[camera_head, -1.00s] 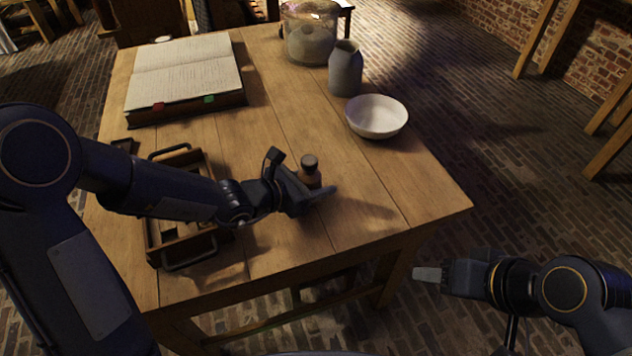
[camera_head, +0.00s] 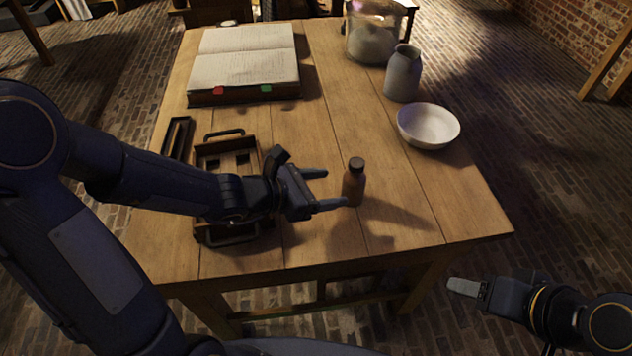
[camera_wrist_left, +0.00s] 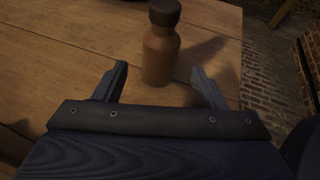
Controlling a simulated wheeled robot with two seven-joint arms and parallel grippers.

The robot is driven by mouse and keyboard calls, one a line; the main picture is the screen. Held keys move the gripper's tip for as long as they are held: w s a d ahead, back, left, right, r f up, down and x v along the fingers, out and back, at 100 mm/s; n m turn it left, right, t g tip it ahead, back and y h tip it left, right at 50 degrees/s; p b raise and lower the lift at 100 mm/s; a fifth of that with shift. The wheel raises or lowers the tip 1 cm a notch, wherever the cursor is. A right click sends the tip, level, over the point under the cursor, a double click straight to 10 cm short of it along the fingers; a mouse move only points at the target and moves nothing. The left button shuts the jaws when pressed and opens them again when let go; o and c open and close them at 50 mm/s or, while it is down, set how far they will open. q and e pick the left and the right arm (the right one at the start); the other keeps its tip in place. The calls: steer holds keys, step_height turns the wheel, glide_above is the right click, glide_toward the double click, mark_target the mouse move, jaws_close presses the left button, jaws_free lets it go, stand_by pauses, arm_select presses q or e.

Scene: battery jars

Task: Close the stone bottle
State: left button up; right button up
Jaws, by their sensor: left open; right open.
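A grey stone-looking bottle (camera_head: 403,75) with a narrow neck stands upright at the table's right side; I see no cap on it. A small brown bottle (camera_head: 353,188) with a dark cap (camera_head: 357,164) stands upright nearer the front. My left gripper (camera_head: 333,188) is open just left of the brown bottle, its fingers pointing at it. In the left wrist view the brown bottle (camera_wrist_left: 160,55) appears centred between the open fingertips, not gripped. My right gripper (camera_head: 463,287) is open and empty off the table's front right corner; its fingers overlap in view.
A white bowl (camera_head: 428,127) and a glass jar (camera_head: 373,45) stand near the grey bottle. An open book (camera_head: 245,65) lies at the back left. A wooden tray (camera_head: 228,152) with handles sits behind my left forearm. The table's front right is clear.

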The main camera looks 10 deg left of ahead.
arm_select(q)
steer(key=shift+v, duration=1.3)
steer(key=s+a+r+m+g, duration=0.25)
steer(key=s+r+m, duration=0.45)
steer(key=s+m, duration=0.45)
steer(key=s+a+f+m+y, duration=0.2)
steer(key=s+a+m+y, duration=0.5)
steer(key=a+m, duration=0.3)
steer(key=shift+a+f+m, duration=0.25)
steer(key=shift+f+m, duration=0.05)
steer(key=shift+m, duration=0.75)
